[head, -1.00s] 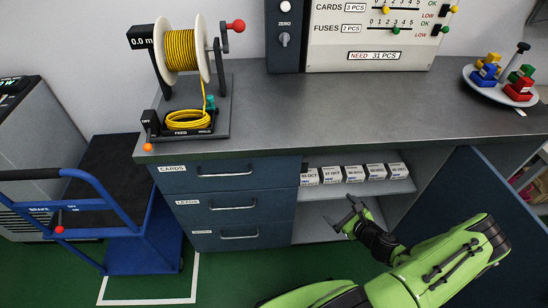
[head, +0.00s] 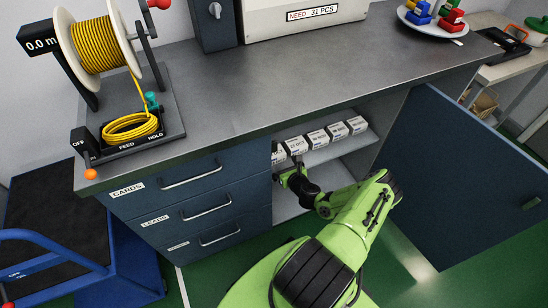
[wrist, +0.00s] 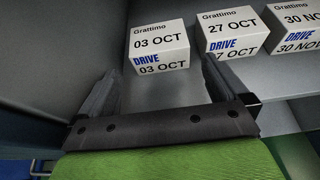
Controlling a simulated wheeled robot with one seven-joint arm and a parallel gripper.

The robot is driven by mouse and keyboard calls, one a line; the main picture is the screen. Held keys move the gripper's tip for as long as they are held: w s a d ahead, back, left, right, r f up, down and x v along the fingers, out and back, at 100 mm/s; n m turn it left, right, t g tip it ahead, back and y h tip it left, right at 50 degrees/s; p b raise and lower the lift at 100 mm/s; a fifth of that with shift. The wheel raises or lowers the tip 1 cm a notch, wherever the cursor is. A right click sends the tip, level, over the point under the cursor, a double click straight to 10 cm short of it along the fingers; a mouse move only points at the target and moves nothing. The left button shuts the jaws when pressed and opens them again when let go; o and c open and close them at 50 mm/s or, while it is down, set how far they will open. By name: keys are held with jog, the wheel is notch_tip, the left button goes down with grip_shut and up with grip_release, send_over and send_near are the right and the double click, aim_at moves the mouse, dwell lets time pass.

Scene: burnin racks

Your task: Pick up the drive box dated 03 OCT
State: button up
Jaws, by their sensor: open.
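The drive box dated 03 OCT (wrist: 159,46) is a small white carton with black and blue print. In the wrist view it stands upright on a grey shelf, straight ahead of my gripper (wrist: 155,70). My gripper is open and empty, with one finger toward each side of the box and the box's front face just beyond the fingertips. In the head view my gripper (head: 288,170) is at the cabinet opening, below the left end of the box row. The leftmost box (head: 278,153), partly cut off by the cabinet edge, appears to be the 03 OCT one.
To its right stand the 27 OCT box (wrist: 234,32) and the 30 NOV box (wrist: 296,25), with narrow gaps between them. The drawer front (head: 220,205) is close left of my gripper. The cabinet door (head: 460,180) is open at right. The worktop (head: 270,95) overhangs the shelf.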

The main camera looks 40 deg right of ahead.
aim_at(278, 159)
jog(key=b+x, duration=0.1)
jog(key=x, duration=0.3)
jog(key=shift+w+f+b, duration=0.15)
jog(key=shift+f+b, duration=0.15)
jog(key=shift+r, duration=0.1)
jog(key=c, duration=0.9)
